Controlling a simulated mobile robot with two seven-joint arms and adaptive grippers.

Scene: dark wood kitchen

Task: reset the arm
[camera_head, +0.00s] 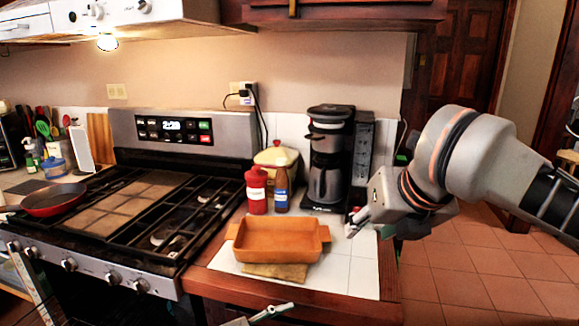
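My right arm comes in from the right. Its gripper (357,222) hangs over the right end of the white tiled counter, just right of an orange baking dish (277,241). I see the gripper side-on, with its fingers small and overlapping, so its opening is unclear. Nothing is visibly held in it. A tip of my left gripper (268,313) shows at the bottom edge, in front of the counter's wooden edge; the rest is out of frame.
The dish rests on a brown board (275,271). Behind stand a red bottle (257,190), a blue bottle (281,189), a lidded pot (276,158) and a coffee maker (329,160). The stove (150,205) holds a red pan (54,199). Open floor (480,275) lies right.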

